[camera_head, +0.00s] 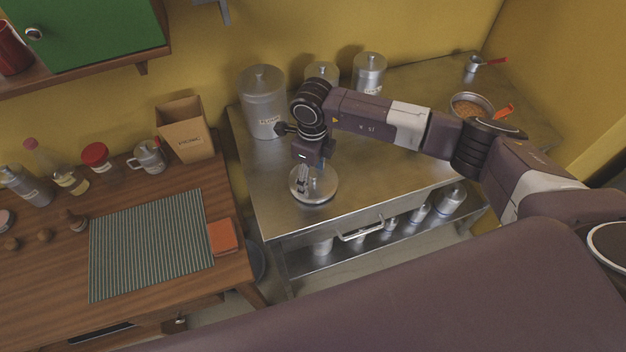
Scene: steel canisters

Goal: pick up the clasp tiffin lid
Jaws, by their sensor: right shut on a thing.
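The clasp tiffin lid (322,190) is a round, shiny steel disc near the front left of the steel table (370,178). My right gripper (304,182) points down over it from above. Its fingers are shut on the lid, near its middle and left part. The fingers and wrist hide part of the lid's top. I cannot tell whether the lid rests on something or is slightly raised. My left gripper is not in view.
Steel canisters (263,104) stand at the back of the steel table, partly behind my right arm. A pan of orange food (471,105) is at the right. A wooden table with a striped mat (150,245) and a cardboard box (186,130) stands left. More canisters (450,199) sit on the lower shelf.

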